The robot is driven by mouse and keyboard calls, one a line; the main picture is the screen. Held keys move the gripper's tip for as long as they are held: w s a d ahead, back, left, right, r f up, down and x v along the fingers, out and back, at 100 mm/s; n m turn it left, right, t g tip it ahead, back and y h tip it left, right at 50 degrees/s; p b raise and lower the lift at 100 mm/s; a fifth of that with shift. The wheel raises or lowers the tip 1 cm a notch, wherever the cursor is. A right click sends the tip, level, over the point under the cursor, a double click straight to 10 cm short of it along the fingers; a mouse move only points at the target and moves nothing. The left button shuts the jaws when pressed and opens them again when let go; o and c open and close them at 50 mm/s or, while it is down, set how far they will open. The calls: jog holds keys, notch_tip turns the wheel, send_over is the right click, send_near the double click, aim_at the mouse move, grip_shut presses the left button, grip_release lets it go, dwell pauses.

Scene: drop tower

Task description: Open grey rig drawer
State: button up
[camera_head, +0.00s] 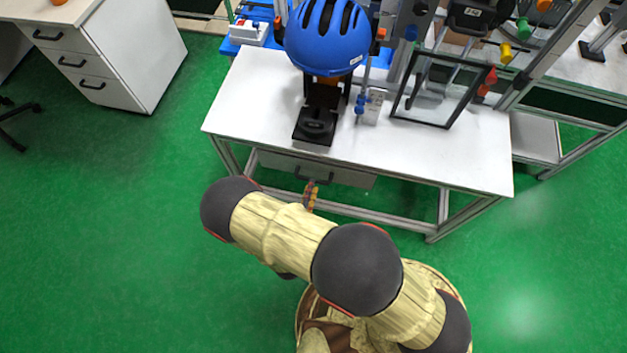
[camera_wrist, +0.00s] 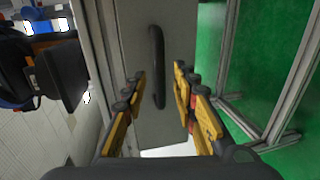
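The grey rig drawer (camera_head: 352,176) is under the white table top, with a dark bar handle (camera_head: 314,175) on its front. In the wrist view the grey drawer front (camera_wrist: 178,30) fills the middle, and the dark handle (camera_wrist: 157,65) stands lengthwise in the picture. My gripper (camera_wrist: 161,85) is open, with its yellow and black fingers spread on either side of the handle's line. In the head view my gripper (camera_head: 310,196) is just in front of the handle, partly hidden by my arm. I cannot tell whether the fingers touch the drawer.
The white table (camera_head: 440,155) stands on a metal frame (camera_head: 340,208) with a low rail. On it are a blue helmet (camera_head: 328,38) on a dark stand and a black-framed panel (camera_head: 440,90). A white drawer cabinet (camera_head: 110,55) is at the left. The green floor is clear at left.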

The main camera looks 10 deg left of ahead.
jog(key=shift+b+x, duration=0.55)
jog(key=shift+x, duration=1.5)
jog(key=c, duration=0.3)
jog(key=c, duration=0.4)
grip_shut()
